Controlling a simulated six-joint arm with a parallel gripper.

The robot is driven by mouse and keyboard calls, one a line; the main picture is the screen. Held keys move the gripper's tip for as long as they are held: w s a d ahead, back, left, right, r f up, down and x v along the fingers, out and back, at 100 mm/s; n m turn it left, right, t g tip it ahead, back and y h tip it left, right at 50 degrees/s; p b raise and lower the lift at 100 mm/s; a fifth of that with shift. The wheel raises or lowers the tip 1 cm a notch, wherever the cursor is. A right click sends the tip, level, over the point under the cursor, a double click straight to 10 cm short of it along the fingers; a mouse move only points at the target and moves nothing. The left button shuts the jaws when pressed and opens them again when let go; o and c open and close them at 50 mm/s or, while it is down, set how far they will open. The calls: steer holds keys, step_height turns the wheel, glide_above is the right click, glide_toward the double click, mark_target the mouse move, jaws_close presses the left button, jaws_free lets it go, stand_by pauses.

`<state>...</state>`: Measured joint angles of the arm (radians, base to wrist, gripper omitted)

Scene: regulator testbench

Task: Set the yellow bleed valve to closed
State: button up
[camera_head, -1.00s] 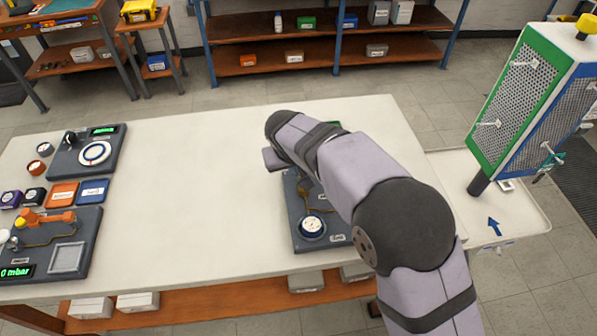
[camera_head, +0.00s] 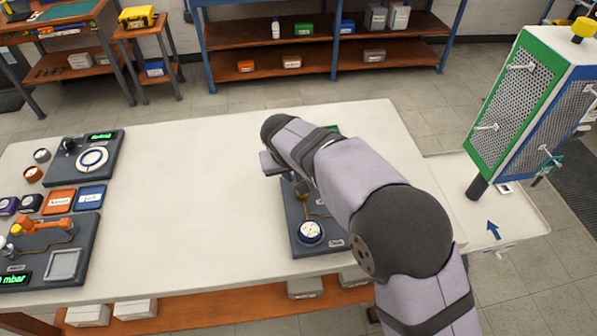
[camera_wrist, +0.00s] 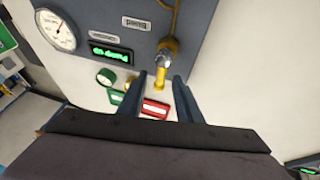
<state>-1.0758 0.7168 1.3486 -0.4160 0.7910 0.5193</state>
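The yellow bleed valve lever (camera_wrist: 160,77) shows in the wrist view below a silver fitting on the grey panel (camera_wrist: 190,15), near an upside-down label that seems to read "Bleed". My gripper (camera_wrist: 162,80) is open. Its two dark fingers are on either side of the lever in the picture, with gaps visible. I cannot tell how far the tips are from it in depth.
The wrist view shows another gauge (camera_wrist: 55,30), a green-lit display (camera_wrist: 110,52), a green round part (camera_wrist: 105,77) and a red block (camera_wrist: 154,108). In the head view, the middle of the white table (camera_head: 195,200) is clear. More boards stand left; a perforated tower (camera_head: 525,100) stands right.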

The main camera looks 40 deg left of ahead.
steer(key=b+v, duration=0.1)
steer(key=v, duration=0.6)
steer(key=shift+b, duration=0.4)
steer(key=shift+d+r, duration=0.1)
